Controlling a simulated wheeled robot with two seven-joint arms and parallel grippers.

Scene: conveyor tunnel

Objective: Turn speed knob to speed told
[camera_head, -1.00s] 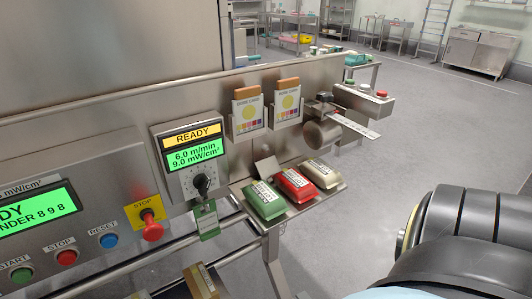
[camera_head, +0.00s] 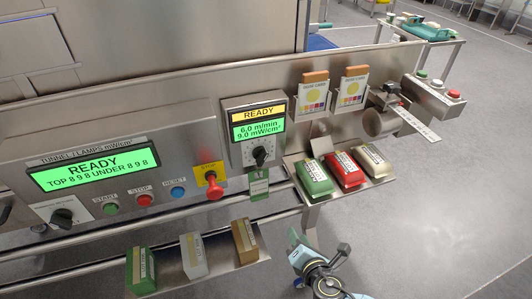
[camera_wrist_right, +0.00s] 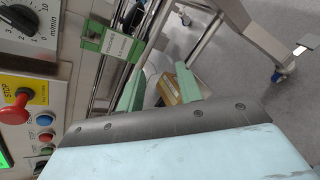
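The speed knob (camera_head: 262,154) is black with a white pointer. It sits on a dial below a display (camera_head: 258,123) reading READY, 6.0 m/min and 9.0 mW/cm². In the right wrist view the knob (camera_wrist_right: 14,18) is partly cut off at the top left, beside the scale mark 10 and m/min. My right gripper (camera_head: 318,250) is low in front of the panel, below and right of the knob and apart from it. In the right wrist view its two green fingers (camera_wrist_right: 158,88) stand apart with nothing held between them. My left gripper is not in view.
A red stop button (camera_head: 214,190) stands out left of the knob. A green tag (camera_head: 259,184) hangs below the dial. Another black knob (camera_head: 62,217) is at far left. Green, red and beige packs (camera_head: 345,170) lie on the right shelf; several boxes (camera_head: 194,256) stand on the lower shelf.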

